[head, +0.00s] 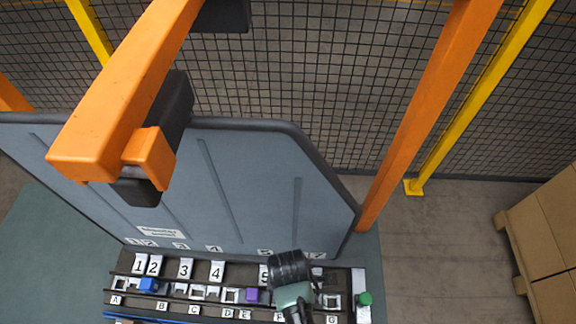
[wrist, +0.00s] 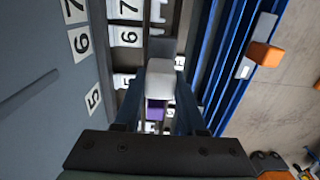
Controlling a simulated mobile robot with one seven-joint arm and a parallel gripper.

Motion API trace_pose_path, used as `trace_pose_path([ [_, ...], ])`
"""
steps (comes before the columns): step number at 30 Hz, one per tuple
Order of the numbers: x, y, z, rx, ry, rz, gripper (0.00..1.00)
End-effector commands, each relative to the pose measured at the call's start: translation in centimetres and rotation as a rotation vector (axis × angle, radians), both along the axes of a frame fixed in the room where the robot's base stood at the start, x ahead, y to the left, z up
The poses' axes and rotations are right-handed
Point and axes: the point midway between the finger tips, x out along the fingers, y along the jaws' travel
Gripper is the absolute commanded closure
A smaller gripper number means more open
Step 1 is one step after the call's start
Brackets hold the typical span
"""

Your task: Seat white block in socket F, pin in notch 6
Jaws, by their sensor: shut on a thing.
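My gripper (wrist: 160,85) is shut on the white block (wrist: 160,78), which sits between its two dark fingers in the wrist view. In the head view my gripper (head: 293,297) is over the right part of the socket rail (head: 205,293), near label F (head: 278,317), and hides the white block. I cannot tell whether the block touches the rail, and its pin is not visible. Plate 6 (wrist: 128,37) shows beside the block in the wrist view. Socket F and notch 6 are hidden or unclear.
A purple block (head: 252,295) sits in the rail just left of my gripper, near label E. A blue block (head: 148,285) sits further left. A green button (head: 365,298) stands at the right end. A grey panel (head: 240,180) rises behind the rail.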

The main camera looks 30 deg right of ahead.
Motion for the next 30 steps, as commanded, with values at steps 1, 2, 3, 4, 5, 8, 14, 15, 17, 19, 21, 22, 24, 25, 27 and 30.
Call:
trace_pose_path([
  [1,0.0,0.0,-0.2,-0.001,-0.002,0.000,1.00],
  [2,0.0,0.0,-0.2,-0.001,-0.001,0.000,1.00],
  [3,0.0,0.0,-0.2,-0.001,-0.001,0.000,1.00],
  [4,0.0,0.0,-0.2,-0.001,-0.001,0.000,1.00],
  [5,0.0,0.0,-0.1,-0.001,-0.001,0.000,1.00],
  [8,0.0,0.0,-0.1,-0.001,-0.001,0.000,1.00],
  [14,0.0,-0.1,-0.1,0.001,-0.001,-0.003,1.00],
  [15,0.0,-0.1,-0.2,0.001,-0.001,-0.005,1.00],
  [17,0.0,-0.1,-0.2,0.001,-0.001,-0.005,1.00],
  [19,0.0,-0.1,-0.4,0.000,0.000,-0.005,1.00],
  [21,0.1,-0.1,-0.5,-0.001,-0.002,-0.004,1.00],
  [22,0.1,-0.1,-0.6,-0.001,-0.002,-0.003,1.00],
  [24,0.1,-0.1,-0.7,-0.001,-0.002,-0.002,1.00],
  [25,0.1,-0.1,-0.8,-0.001,-0.002,-0.001,1.00],
  [27,0.1,-0.1,-1.0,-0.001,-0.002,-0.001,1.00],
  [30,0.1,-0.1,-1.4,-0.001,-0.002,-0.001,1.00],
])
